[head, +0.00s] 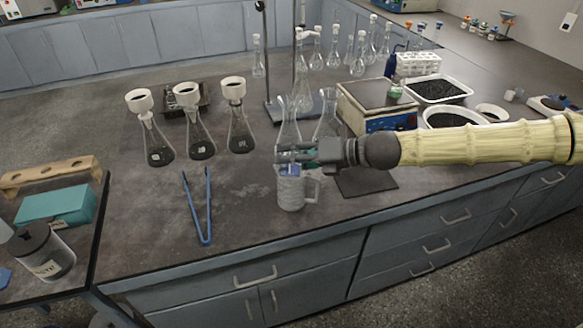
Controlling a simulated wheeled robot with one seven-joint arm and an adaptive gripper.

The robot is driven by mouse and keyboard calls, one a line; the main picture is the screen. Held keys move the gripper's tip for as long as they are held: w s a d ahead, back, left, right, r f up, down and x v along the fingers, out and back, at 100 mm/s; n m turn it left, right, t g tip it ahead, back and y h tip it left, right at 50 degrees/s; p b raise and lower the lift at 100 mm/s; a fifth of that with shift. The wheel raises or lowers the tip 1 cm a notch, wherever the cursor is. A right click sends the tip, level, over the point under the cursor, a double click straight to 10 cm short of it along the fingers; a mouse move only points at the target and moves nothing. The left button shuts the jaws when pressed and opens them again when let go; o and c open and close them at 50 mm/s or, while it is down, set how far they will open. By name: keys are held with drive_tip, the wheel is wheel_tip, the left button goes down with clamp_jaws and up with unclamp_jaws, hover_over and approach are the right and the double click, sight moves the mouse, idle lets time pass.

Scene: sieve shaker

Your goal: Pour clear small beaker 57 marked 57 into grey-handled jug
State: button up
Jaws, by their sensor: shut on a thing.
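The jug (291,192) stands upright near the front edge of the bench, a clear, textured vessel with a grey handle on its right side. My gripper (296,155) reaches in from the right, just above the jug's mouth. Its fingers are shut on a small clear vessel, taken as beaker 57 (289,169), at the jug's opening. The fingers cover much of the beaker, and its mark cannot be read. I cannot tell its tilt, whether it touches the jug's rim, or whether anything is flowing.
Glass flasks (289,135) stand close behind my gripper. Three flasks with white funnels (197,140) stand to the left. Blue tongs (199,208) lie left of the jug. A balance (375,105) and trays of dark grains (437,89) are behind right.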

drive_tip(key=shift+f+m+g+p, duration=0.3)
drive_tip(key=shift+f+m+p, duration=0.1)
drive_tip(key=shift+p, duration=0.45)
idle(0.4)
drive_tip(key=shift+w+r+m+g+p, duration=0.2)
drive_tip(key=shift+r+m+g+p, duration=0.3)
drive_tip(key=shift+p, duration=1.1)
idle(0.9)
drive_tip(key=shift+m+g+p, duration=0.3)
drive_tip(key=shift+m+p, duration=0.4)
drive_tip(key=shift+p, duration=1.85)
drive_tip(key=shift+w+f+m+g+p, duration=0.15)
drive_tip(key=shift+f+m+g+p, duration=0.25)
drive_tip(key=shift+p, duration=1.25)
